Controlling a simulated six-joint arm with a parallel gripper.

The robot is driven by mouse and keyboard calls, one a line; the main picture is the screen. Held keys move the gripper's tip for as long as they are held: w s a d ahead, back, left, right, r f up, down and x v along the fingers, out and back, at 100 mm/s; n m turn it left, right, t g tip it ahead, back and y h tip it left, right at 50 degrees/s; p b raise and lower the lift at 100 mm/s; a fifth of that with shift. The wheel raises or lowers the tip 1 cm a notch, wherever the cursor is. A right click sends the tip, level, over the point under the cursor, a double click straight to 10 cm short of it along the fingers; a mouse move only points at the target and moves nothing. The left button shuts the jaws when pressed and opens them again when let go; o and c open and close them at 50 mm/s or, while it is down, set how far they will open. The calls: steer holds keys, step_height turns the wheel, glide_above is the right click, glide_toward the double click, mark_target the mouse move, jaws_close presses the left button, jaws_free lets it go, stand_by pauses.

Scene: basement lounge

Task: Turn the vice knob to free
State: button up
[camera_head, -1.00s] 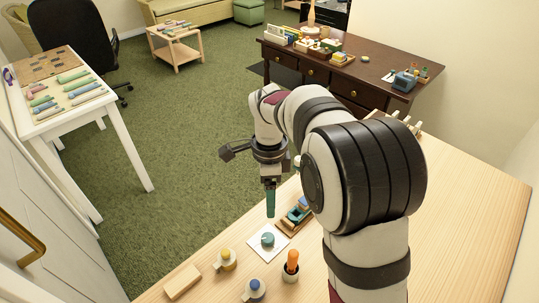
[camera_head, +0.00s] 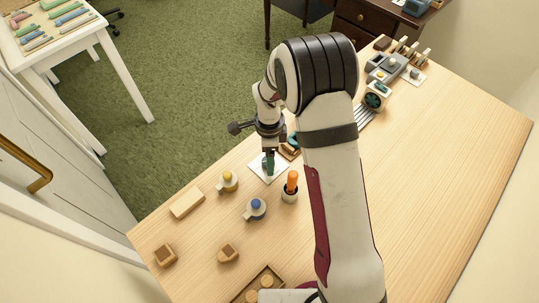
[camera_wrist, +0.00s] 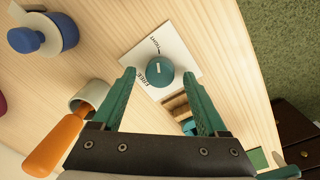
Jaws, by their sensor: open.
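The teal round vice knob (camera_wrist: 160,72) sits on a white square plate (camera_wrist: 181,50) lettered TIGHT and FREE. A short pale mark on the knob's top lies nearer the TIGHT side; its exact aim is hard to tell. My gripper (camera_wrist: 159,76) is open, its two teal fingers pointing at the plate with the knob between their tips in the wrist view. I see no contact, and the remaining height is unclear. In the head view my gripper (camera_head: 268,168) is over the plate (camera_head: 257,171) and mostly hides the knob. The teal and wooden vice (camera_head: 289,150) is partly hidden behind my arm.
A grey cup with an orange-handled tool (camera_head: 291,184) stands close by. The bench (camera_head: 430,200) is clear on the right.

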jaws_close()
steer(key=shift+n, duration=0.3)
steer(key=n, duration=0.5)
steer(key=shift+a, duration=0.1)
steer(key=n, duration=0.6)
steer(key=shift+a+n+h, duration=0.1)
steer(key=shift+n+h, duration=0.3)
steer(key=n, duration=0.6)
steer(key=shift+t, duration=0.4)
steer(key=n, duration=0.5)
steer(key=shift+a, duration=0.1)
steer(key=shift+n, duration=0.4)
jaws_free()
